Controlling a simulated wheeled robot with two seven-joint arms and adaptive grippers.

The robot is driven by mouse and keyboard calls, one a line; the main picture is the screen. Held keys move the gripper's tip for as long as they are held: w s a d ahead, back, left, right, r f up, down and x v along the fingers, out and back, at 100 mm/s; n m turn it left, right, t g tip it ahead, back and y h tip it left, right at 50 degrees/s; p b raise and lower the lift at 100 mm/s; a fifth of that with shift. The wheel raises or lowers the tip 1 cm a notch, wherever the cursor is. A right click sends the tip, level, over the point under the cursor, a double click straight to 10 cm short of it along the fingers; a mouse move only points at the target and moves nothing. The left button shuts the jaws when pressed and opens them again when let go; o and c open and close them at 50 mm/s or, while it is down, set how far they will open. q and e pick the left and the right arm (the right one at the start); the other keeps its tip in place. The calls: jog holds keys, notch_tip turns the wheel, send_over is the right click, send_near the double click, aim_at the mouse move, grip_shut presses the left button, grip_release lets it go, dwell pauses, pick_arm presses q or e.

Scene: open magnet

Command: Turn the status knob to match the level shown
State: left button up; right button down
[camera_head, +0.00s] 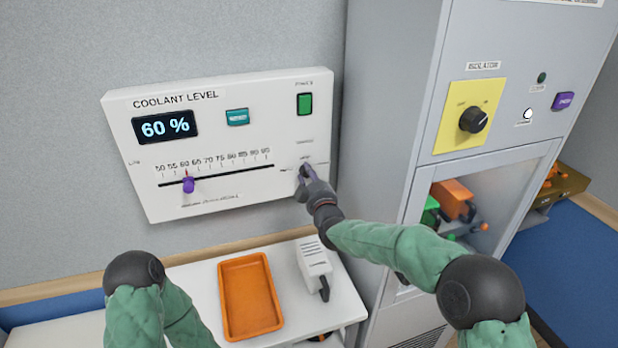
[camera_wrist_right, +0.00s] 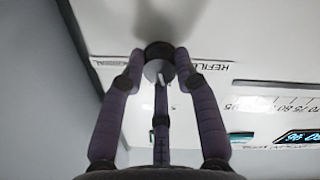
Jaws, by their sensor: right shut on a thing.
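The white coolant panel (camera_head: 220,150) hangs on the wall, and its display (camera_head: 166,127) reads 60 %. A purple slider (camera_head: 188,184) sits near the 60 mark of its scale. The status knob (camera_wrist_right: 158,53) is dark and round with a grey face and a pale pointer mark, beside the word REFILL in the right wrist view. My right gripper (camera_head: 307,172) is at the panel's lower right, its fingers shut around the knob. It also shows in the wrist view (camera_wrist_right: 158,76). In the head view the fingers mostly hide the knob. My left gripper is out of view.
The panel has a teal button (camera_head: 237,117) and a green switch (camera_head: 305,104). Below, an orange tray (camera_head: 250,296) and a white handheld device (camera_head: 313,262) rest on a white table. A grey cabinet (camera_head: 396,100) with a yellow isolator plate (camera_head: 455,130) stands close at right.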

jog(key=n+b, duration=0.1)
jog(key=n, duration=1.1)
jog(key=shift+a+y, duration=0.1)
jog(key=shift+y, duration=0.2)
jog(key=shift+n, duration=0.3)
jog(key=c, duration=0.9)
grip_release()
jog(key=shift+a+f, duration=0.1)
jog(key=v, duration=1.2)
jog(key=shift+f, duration=0.1)
